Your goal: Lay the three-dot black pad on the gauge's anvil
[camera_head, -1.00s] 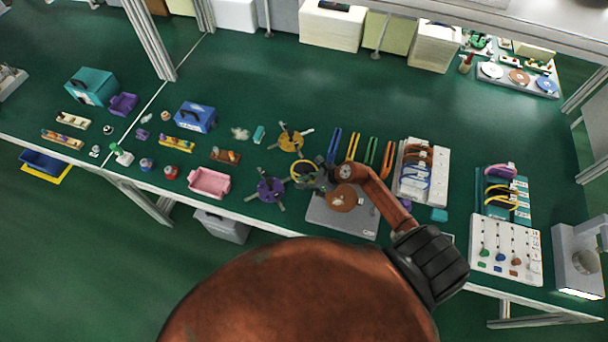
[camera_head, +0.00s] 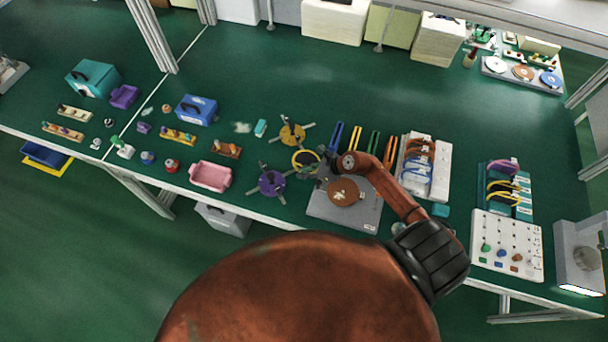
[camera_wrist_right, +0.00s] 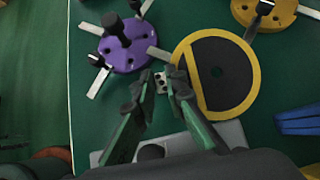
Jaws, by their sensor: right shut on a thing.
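My right gripper (camera_head: 325,165) reaches over the grey base plate (camera_head: 368,215). In the right wrist view its fingertips (camera_wrist_right: 161,85) are closed on a small dark piece with pale spots (camera_wrist_right: 161,82); I take this for the black pad, but its dots cannot be counted. Just beside the fingertips is a yellow ring with a black disc (camera_wrist_right: 217,70); it also shows in the head view (camera_head: 305,160). I cannot make out for certain which part is the gauge's anvil. My left gripper is not in view.
A purple disc with arms (camera_head: 271,183) and a yellow one (camera_head: 291,133) stand left of the gripper. A copper disc (camera_head: 343,192) lies on the grey plate. Coloured bars (camera_head: 355,143) and a white rack (camera_head: 442,165) stand to the right.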

